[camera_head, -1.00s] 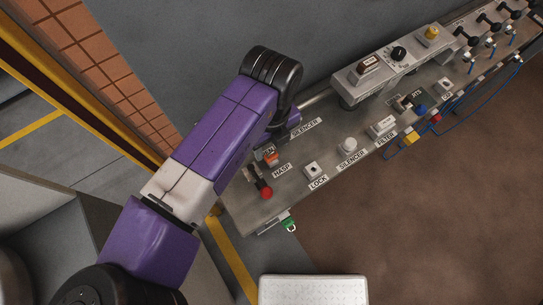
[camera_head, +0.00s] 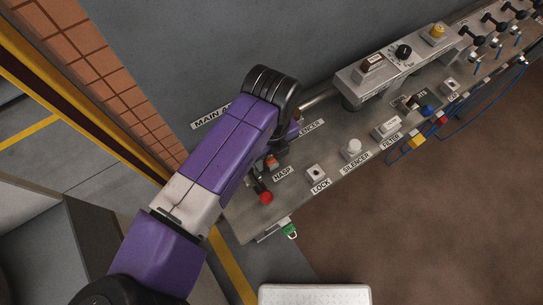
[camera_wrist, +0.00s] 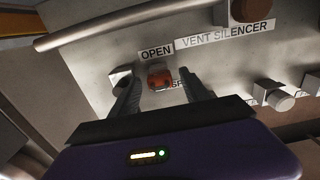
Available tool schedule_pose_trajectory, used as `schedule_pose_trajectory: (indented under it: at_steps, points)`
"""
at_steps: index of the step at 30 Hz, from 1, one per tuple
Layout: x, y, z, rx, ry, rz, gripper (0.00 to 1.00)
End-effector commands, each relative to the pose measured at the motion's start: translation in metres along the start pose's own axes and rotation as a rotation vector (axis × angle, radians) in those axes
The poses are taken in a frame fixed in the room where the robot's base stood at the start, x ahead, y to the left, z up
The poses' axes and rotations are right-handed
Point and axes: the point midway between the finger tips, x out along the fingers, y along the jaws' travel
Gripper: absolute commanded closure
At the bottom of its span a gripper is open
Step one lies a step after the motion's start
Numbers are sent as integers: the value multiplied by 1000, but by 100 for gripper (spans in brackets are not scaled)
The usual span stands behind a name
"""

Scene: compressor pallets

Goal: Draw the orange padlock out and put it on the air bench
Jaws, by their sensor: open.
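The orange padlock (camera_wrist: 159,80) hangs at the panel by the HASP label in the wrist view, under the OPEN label. In the head view a bit of it (camera_head: 271,161) shows beside my wrist, partly covered. My gripper (camera_wrist: 157,74) is open, one dark finger on each side of the padlock. I cannot tell whether the fingers touch it. The grey metal bench (camera_head: 292,207) bears labels reading HASP, LOCK, SILENCER and FILTER, and I take it for the air bench.
A red-knobbed lever (camera_head: 265,197) stands close to my gripper. A white silencer knob (camera_head: 352,147) and a filter block (camera_head: 387,127) stand further right. A green tag (camera_head: 290,230) hangs at the bench's front edge. The bench around the LOCK label is mostly bare.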

Motion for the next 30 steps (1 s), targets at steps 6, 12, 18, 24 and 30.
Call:
schedule_pose_trajectory:
  at_steps: [6,12,18,24,30]
  points:
    - [-1,0,0,0,0,0,45]
    - [0,0,0,0,0,0,45]
    - [0,0,0,0,0,0,45]
    - [-1,0,0,0,0,0,45]
    - [0,0,0,0,-1,0,49]
